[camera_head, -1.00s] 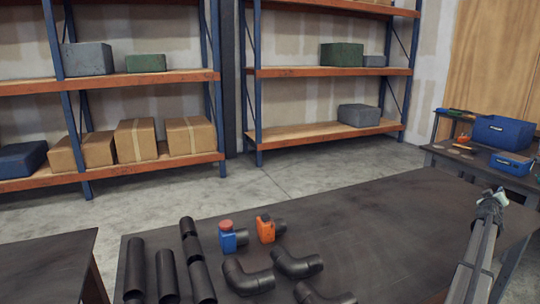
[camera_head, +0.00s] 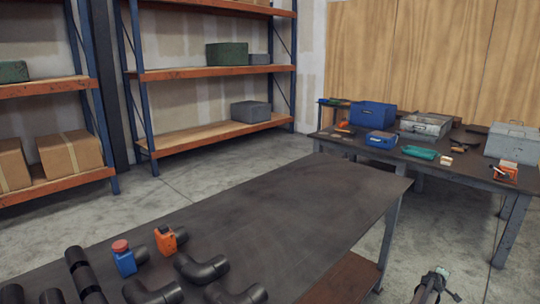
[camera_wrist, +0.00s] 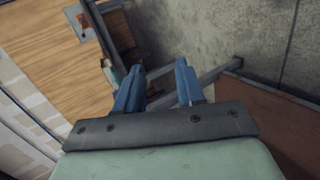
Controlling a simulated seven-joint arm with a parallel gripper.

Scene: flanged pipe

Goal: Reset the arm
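My gripper (camera_head: 432,290) is at the bottom right edge of the head view, beyond the right end of the dark workbench and over the floor. In the wrist view, the two blue fingers of my gripper (camera_wrist: 157,66) stand apart with nothing between them. The gripper is open and empty. Most of my arm is out of the head view.
The dark workbench (camera_head: 270,205) carries black pipes (camera_head: 85,275), elbows (camera_head: 200,268), a blue part with a red top (camera_head: 123,258) and an orange part (camera_head: 166,240). A second table (camera_head: 400,155) with toolboxes stands at right. Shelves (camera_head: 210,70) stand behind.

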